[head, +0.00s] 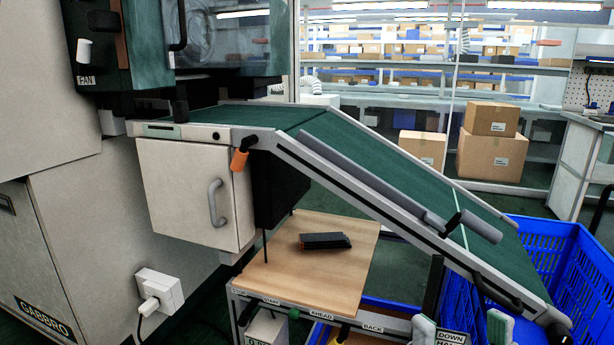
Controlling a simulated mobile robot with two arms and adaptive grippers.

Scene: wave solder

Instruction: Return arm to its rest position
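Two pale grey-green fingertips, which look like those of my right gripper (461,328), rise at the bottom edge, right of centre. They stand apart with nothing visible held between them. They are in front of the lower end of the sloping conveyor, near the DOWN label (452,337). The rest of that arm is below the picture. My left gripper and arm do not show.
A green conveyor (370,165) slopes down to the right towards a blue crate (549,240). A wooden shelf (350,270) below it bears a small black object (325,241). A white cabinet (190,190) and machine stand left. Cardboard boxes (490,153) stand behind.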

